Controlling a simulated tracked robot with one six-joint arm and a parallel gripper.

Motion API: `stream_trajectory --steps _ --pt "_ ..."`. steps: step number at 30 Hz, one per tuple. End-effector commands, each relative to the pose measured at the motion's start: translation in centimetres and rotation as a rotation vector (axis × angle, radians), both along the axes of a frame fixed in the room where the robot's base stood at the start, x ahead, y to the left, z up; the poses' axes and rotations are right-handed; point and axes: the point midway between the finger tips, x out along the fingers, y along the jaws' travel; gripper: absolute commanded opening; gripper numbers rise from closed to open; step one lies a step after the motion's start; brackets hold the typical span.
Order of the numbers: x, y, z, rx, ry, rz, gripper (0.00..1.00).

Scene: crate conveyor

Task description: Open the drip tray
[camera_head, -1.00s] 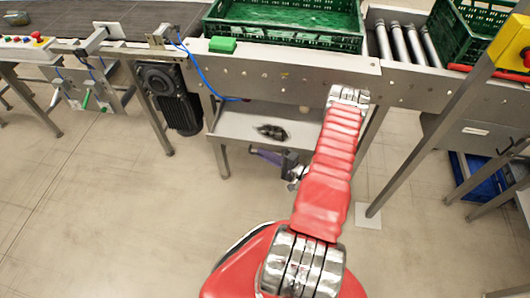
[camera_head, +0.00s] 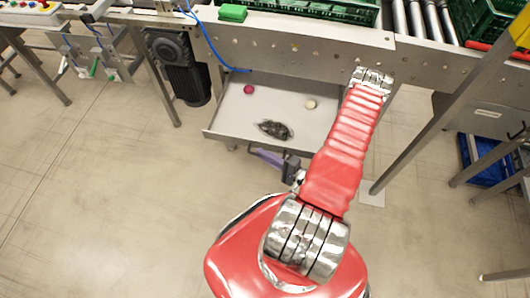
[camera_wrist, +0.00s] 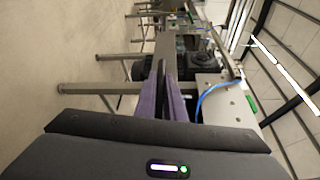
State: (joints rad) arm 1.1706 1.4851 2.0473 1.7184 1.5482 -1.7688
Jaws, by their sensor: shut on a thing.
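The drip tray (camera_head: 285,95) is a shallow grey metal tray under the conveyor frame. In the head view it stands well out from the frame, with its inside in sight. My gripper (camera_head: 262,157) is at the tray's front edge, low and partly hidden by my red arm. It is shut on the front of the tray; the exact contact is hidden. In the wrist view the purple fingers of my gripper (camera_wrist: 166,78) point away from the camera, close together, and what lies between them is hard to make out.
In the tray lie a dark lump (camera_head: 274,129), a small red round thing (camera_head: 249,89) and a pale round thing (camera_head: 311,104). A black motor (camera_head: 181,68) hangs to the left. A yellow-topped post (camera_head: 440,115) stands right. The floor in front is clear.

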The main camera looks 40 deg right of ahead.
Motion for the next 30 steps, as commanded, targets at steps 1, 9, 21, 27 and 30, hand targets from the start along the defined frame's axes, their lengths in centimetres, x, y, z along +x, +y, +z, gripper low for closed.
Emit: stream_trajectory --steps 1,9,21,27,30 --pt "-0.1 0.0 -0.4 0.000 0.010 -0.003 0.00" --pt "0.0 -0.1 -0.3 -0.001 0.009 -0.003 0.19" --pt "0.0 -0.1 -0.1 0.000 0.004 -0.001 0.28" --pt "-0.7 -0.3 -0.1 0.000 0.005 -0.002 0.28" --pt "-1.3 -0.6 0.0 0.000 0.004 -0.004 0.28"
